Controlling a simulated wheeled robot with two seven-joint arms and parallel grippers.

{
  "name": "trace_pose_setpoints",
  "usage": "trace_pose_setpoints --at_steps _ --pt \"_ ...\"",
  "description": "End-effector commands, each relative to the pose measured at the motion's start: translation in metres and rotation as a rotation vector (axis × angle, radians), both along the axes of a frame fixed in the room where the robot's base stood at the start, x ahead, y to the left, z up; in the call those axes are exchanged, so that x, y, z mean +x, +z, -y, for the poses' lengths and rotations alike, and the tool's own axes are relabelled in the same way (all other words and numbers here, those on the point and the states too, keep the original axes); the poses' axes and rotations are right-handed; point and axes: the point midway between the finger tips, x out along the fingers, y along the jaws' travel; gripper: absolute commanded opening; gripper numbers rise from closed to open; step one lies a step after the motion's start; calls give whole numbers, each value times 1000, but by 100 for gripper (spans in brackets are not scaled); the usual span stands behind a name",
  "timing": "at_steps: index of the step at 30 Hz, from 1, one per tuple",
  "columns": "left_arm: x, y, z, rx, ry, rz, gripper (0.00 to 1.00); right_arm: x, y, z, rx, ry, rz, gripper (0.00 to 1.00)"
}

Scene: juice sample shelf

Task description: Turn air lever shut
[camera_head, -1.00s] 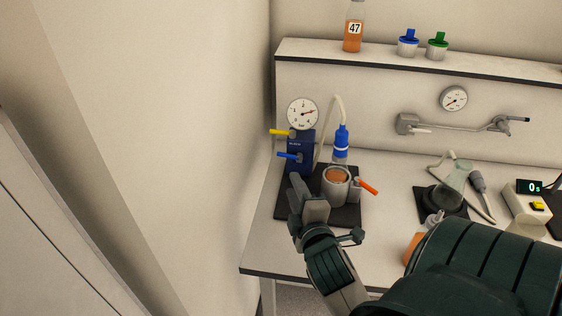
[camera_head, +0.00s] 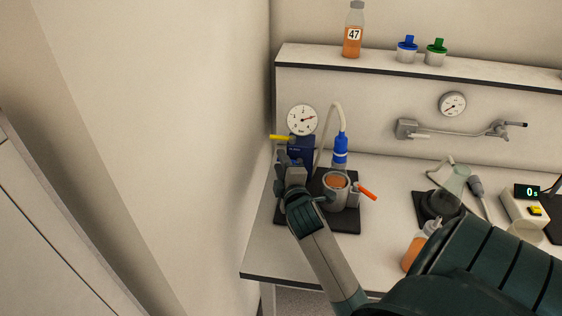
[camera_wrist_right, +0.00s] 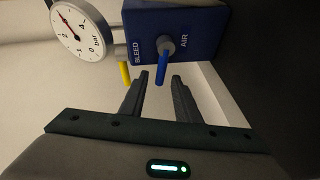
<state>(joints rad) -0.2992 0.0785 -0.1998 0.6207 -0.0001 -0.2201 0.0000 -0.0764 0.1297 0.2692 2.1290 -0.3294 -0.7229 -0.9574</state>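The blue air lever (camera_wrist_right: 162,66) sits on the front of the dark blue box (camera_wrist_right: 200,35), beside the label AIR, in the right wrist view. In that view it points down, between the fingers. My right gripper (camera_wrist_right: 160,90) is open, with a fingertip on each side of the lever and a visible gap to each. In the head view my right gripper (camera_head: 287,162) is in front of the box (camera_head: 302,145) and hides the lever. A yellow lever (camera_head: 280,137) sticks out left by the label BLEED. My left gripper is not in view.
A pressure gauge (camera_head: 301,120) tops the box. A cup of orange liquid (camera_head: 337,190) with an orange handle and a blue-capped filter (camera_head: 340,148) stand close right on the black mat (camera_head: 345,220). The wall (camera_head: 190,150) is near on the left.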

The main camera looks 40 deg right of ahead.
Motion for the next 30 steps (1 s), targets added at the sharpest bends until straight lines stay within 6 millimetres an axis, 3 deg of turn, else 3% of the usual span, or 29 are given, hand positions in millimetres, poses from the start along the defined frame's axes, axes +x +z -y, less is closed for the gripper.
trace_pose_setpoints --at_steps 10,14,21,30 --pt "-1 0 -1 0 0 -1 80 3 0 1 0 0 1 29" --pt "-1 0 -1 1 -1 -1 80 3 0 1 0 0 1 1" --pt "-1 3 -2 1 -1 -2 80 3 0 1 -3 0 -4 0" --pt "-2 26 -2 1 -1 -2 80 3 -2 1 -67 1 -86 0"
